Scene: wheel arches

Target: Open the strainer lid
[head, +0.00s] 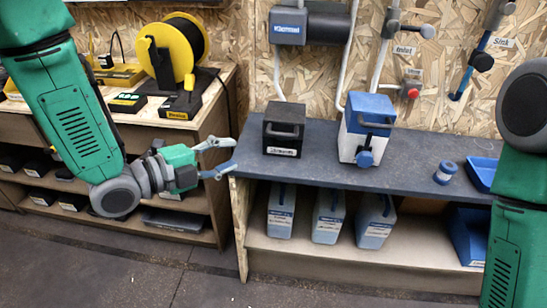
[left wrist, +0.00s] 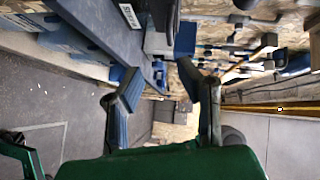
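A black box with a handle on its closed top (head: 284,130) stands at the left end of the dark bench; its small front label is hard to read, and I take it to be the strainer. A blue and white box with a handle and a blue knob (head: 354,140) stands to its right. My left gripper (head: 224,158) is left of the bench edge, apart from the black box, its fingers spread and empty. The open fingers also show in the left wrist view (left wrist: 157,88). My right arm is at the right edge; its gripper is out of view.
The dark bench (head: 320,178) has free room right of the blue and white box, before a small blue jar (head: 445,172) and a blue tray (head: 481,172). Several grey canisters stand below. A yellow cable reel (head: 172,50) is on the left shelf. Pipes run along the wall.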

